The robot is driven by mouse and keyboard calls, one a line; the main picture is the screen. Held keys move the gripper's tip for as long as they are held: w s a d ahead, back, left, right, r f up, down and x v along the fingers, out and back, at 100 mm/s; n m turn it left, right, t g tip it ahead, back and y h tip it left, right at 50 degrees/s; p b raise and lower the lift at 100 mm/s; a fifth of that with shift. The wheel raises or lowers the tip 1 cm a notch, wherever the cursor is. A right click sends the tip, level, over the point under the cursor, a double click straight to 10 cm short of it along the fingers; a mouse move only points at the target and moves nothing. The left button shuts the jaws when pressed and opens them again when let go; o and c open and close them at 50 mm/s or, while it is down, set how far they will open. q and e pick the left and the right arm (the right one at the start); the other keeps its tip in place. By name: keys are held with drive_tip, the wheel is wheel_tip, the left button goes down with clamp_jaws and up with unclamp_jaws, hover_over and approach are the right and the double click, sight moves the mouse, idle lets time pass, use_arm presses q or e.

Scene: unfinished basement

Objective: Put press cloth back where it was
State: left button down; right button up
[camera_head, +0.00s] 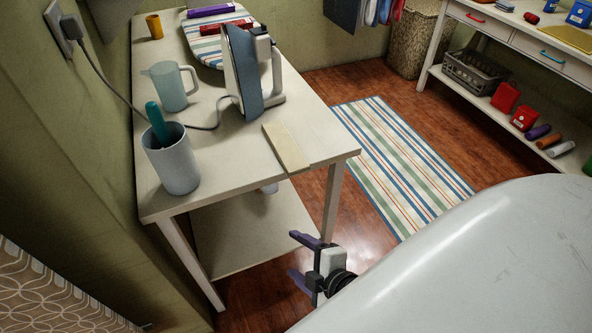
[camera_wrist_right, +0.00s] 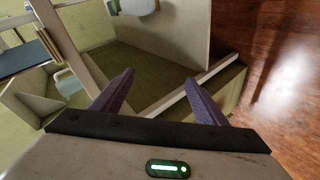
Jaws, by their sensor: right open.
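A flat, pale cream strip (camera_head: 286,147), which looks like the press cloth, lies on the white table (camera_head: 235,165) near its front edge, beside the iron. Whether it is folded cloth I cannot tell for sure. The iron (camera_head: 243,75) stands upright behind it with its cord running to the wall. My right gripper (camera_head: 293,255) is open and empty, in front of and below the tabletop. Its purple fingers also show spread apart in the right wrist view (camera_wrist_right: 160,78), with nothing between them. My left gripper is not in view.
A mug with a teal-handled item (camera_head: 175,165) and a jug (camera_head: 170,87) stand along the table's wall side. An ironing board (camera_head: 205,48) lies at the back. A striped rug (camera_head: 400,160) covers the floor at right. A shelf unit (camera_head: 500,85) stands beyond.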

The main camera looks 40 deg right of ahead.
drive_tip(key=s+a+f+m+g+y, duration=0.2)
drive_tip(key=s+a+f+m, duration=0.3)
drive_tip(key=m, duration=0.5)
drive_tip(key=s+a, duration=0.1)
drive_tip(key=s, duration=0.1)
drive_tip(key=shift+s+a+f+m+g, duration=0.2)
drive_tip(key=shift+s+f+m+g, duration=0.1)
drive_tip(key=shift+m+g, duration=0.1)
